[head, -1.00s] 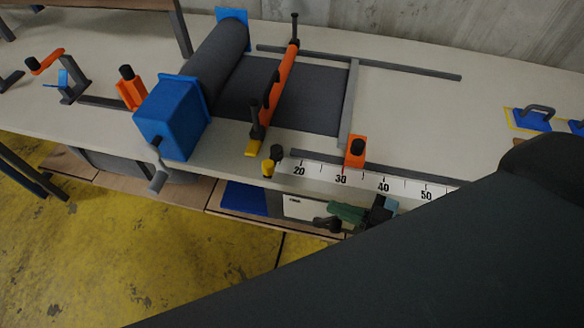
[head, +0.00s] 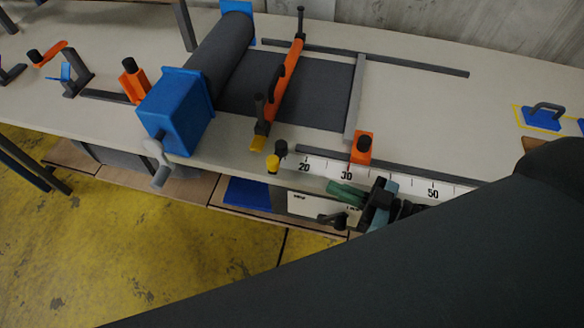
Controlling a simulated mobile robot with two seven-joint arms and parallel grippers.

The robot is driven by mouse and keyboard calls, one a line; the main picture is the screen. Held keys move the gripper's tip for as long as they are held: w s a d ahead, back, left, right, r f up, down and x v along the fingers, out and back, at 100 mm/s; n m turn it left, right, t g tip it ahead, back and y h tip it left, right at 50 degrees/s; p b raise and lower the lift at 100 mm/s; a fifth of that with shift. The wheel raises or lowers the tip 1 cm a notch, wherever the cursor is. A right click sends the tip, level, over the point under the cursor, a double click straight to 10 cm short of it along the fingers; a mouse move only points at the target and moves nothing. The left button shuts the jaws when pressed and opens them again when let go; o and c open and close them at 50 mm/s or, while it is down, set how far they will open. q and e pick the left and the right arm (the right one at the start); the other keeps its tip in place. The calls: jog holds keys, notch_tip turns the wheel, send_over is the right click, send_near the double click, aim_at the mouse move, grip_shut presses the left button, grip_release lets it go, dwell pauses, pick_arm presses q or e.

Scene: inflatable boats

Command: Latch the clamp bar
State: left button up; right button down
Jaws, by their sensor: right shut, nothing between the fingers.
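The clamp bar (head: 281,84) is an orange bar lying across the dark sheet (head: 322,95), with black handles and a yellow near end (head: 258,143). A small black-and-yellow knob (head: 273,163) stands just beside that end, at the bench's front edge. I cannot tell how bar and knob engage. My right gripper (head: 335,188), with green fingers, is shut and empty in front of the ruler, to the right of the knob and apart from it. My own dark arm hides the lower right. My left gripper is not in view.
A dark roll (head: 222,55) with a blue end block (head: 177,110) and a crank (head: 159,165) is left of the sheet. An orange stop (head: 362,147) stands by the numbered ruler (head: 405,180). A blue handled pad (head: 541,117) lies at right.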

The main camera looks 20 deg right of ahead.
send_near(273, 162)
jog(key=w+a+f, duration=0.1)
jog(key=w+a, duration=0.2)
jog(key=w, duration=0.1)
jog(key=shift+w+a+f+p, duration=0.1)
jog(key=shift+w+a+p, duration=0.2)
jog(key=shift+p, duration=0.15)
